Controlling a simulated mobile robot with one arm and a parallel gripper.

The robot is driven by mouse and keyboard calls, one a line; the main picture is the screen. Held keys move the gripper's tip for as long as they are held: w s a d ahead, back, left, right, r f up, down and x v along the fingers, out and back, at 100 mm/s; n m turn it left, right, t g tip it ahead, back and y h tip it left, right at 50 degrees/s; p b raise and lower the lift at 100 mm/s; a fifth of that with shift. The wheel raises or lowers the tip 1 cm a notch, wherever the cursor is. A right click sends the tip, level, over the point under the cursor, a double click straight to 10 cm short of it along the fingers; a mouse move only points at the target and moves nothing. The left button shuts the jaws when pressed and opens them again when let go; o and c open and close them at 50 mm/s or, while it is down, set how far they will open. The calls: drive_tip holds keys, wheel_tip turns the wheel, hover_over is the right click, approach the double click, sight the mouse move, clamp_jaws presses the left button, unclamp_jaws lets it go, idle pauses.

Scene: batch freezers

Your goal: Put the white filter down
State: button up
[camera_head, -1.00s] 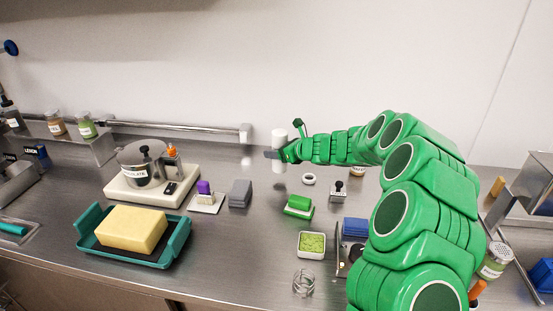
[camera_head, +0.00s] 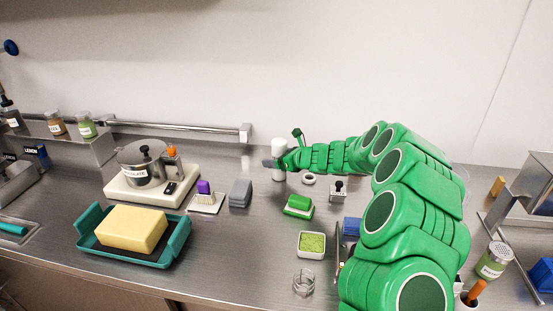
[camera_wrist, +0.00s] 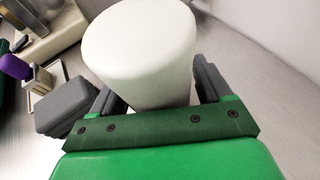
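The white filter (camera_head: 278,147) is an upright white cylinder near the back of the steel counter. In the wrist view the white filter (camera_wrist: 145,50) fills the space between the two dark fingers. My gripper (camera_head: 275,163) is around its middle, and both fingers appear to touch its sides. In the head view the filter's lower end reaches down to the counter surface or very close to it; I cannot tell whether it touches. My gripper also shows in the wrist view (camera_wrist: 155,95).
A white ring (camera_head: 309,179) and a small black-handled stamp (camera_head: 338,191) lie to the right. A green block (camera_head: 299,206) is in front. A grey block (camera_head: 240,193) and a purple-topped item (camera_head: 204,188) stand to the left. The metal rail (camera_head: 180,128) runs behind.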

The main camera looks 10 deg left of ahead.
drive_tip(key=shift+o, duration=0.4)
drive_tip(key=shift+d+r, duration=0.1)
drive_tip(key=shift+r, duration=0.05)
drive_tip(key=shift+s+d+r, duration=0.15)
drive_tip(key=shift+d, duration=0.1)
drive_tip(key=v, duration=1.1)
drive_tip(key=shift+s, duration=0.1)
